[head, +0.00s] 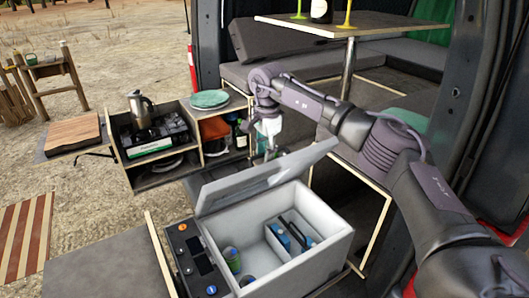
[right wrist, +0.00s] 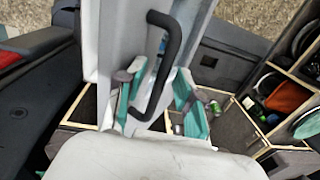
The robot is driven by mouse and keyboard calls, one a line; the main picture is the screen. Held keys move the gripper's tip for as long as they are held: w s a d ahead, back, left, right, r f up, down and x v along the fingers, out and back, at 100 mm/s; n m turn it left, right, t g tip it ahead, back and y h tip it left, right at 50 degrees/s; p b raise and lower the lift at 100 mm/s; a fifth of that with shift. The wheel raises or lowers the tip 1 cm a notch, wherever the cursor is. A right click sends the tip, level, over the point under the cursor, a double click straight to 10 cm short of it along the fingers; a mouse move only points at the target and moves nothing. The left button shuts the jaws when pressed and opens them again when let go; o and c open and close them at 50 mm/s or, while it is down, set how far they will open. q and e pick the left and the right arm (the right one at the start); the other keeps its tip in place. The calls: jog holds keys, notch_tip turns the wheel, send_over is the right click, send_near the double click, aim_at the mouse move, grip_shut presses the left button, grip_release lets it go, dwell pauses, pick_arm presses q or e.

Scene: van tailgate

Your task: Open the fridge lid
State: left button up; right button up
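The fridge (head: 327,241) is a pale grey box at the lower middle of the head view. Its lid (head: 265,177) stands raised and tilted along the far side, so the inside shows. My right gripper (head: 266,156) is at the lid's upper edge, its fingertips partly hidden behind the lid. In the right wrist view the lid's black handle (right wrist: 168,62) lies in front of the teal-padded fingers (right wrist: 157,100). The fingers are spread apart, one on each side of the handle's lower end; I cannot tell whether they touch it. My left gripper is not in view.
Cans (head: 232,258) and a blue-and-black item (head: 292,234) are inside the fridge. Behind it, a wooden kitchen unit (head: 128,160) holds a stove, a metal pot (head: 141,108) and teal plates (head: 209,98). A table (head: 352,25) stands in the van, and the van's door frame is at right.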

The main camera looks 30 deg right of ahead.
notch_tip(320, 180, up, 12)
jog(key=shift+s+f, duration=0.2)
jog(key=shift+s, duration=0.1)
dwell(0.4)
